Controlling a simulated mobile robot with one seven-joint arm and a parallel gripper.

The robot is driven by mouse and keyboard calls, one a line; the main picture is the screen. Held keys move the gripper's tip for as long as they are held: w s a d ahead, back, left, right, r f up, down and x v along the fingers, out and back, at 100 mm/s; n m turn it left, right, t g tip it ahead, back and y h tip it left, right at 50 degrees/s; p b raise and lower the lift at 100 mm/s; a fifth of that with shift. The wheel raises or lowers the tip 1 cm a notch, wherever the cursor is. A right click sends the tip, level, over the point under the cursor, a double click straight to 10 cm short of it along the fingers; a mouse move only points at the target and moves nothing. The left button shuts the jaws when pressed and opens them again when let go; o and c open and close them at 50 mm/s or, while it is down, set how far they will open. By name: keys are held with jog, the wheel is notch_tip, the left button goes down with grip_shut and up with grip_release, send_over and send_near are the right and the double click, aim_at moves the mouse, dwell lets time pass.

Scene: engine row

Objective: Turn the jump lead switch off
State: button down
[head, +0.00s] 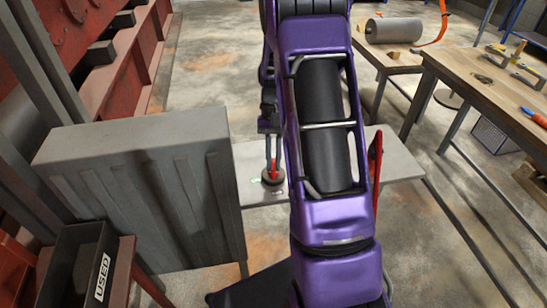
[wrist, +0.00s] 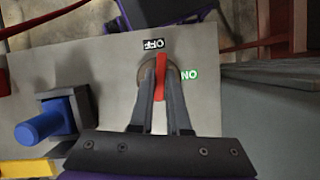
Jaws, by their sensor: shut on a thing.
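The jump lead switch is a red handle (wrist: 160,78) on a round dark base on a grey panel (wrist: 115,95). In the wrist view the handle stands between the two fingertips of my gripper (wrist: 160,84), which is shut on it. The handle lies lengthwise in line with the black OFF label (wrist: 153,45), just beyond it. The green ON label (wrist: 189,74) is to its right. Both labels appear upside down. In the head view the red handle (head: 274,169) shows below my gripper (head: 272,150), left of my purple arm, which hides part of the panel.
A blue knob (wrist: 45,127) on a dark square base sits left of the switch. A grey ribbed box (head: 140,185) stands left of the panel in the head view, with a USED bin (head: 80,265) before it. Wooden workbenches (head: 495,85) stand at right.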

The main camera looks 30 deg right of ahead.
jog(key=shift+n+h, duration=0.5)
jog(key=shift+n, duration=0.6)
jog(key=shift+p, duration=0.3)
jog(key=c, duration=0.9)
grip_release()
jog(key=v, duration=1.7)
jog(key=shift+w+r, duration=0.15)
jog(key=shift+w, duration=0.2)
